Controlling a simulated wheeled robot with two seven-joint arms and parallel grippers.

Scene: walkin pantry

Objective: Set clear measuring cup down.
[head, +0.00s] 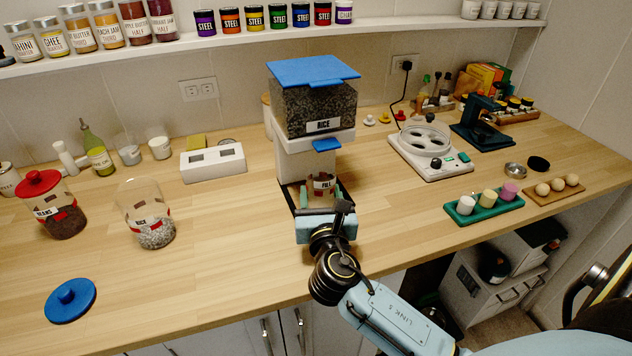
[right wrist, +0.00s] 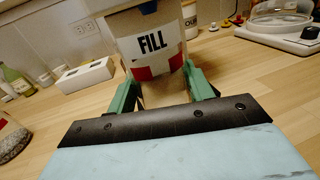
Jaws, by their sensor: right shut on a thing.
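The clear measuring cup (head: 321,182) has a white "FILL" label with a red band. It stands upright below the spout of the rice dispenser (head: 316,105), over the dispenser's dark base (head: 289,197). I cannot tell whether its bottom touches that base. My right gripper (head: 321,198) is shut on the cup, with a green finger on each side. My left gripper is not in view.
A glass rice jar (head: 146,222) and a red-lidded beans jar (head: 50,210) stand left; a blue lid (head: 71,299) lies near the front edge. A white scale-like device (head: 430,150) and a green tray (head: 484,205) are right. Counter between rice jar and dispenser is clear.

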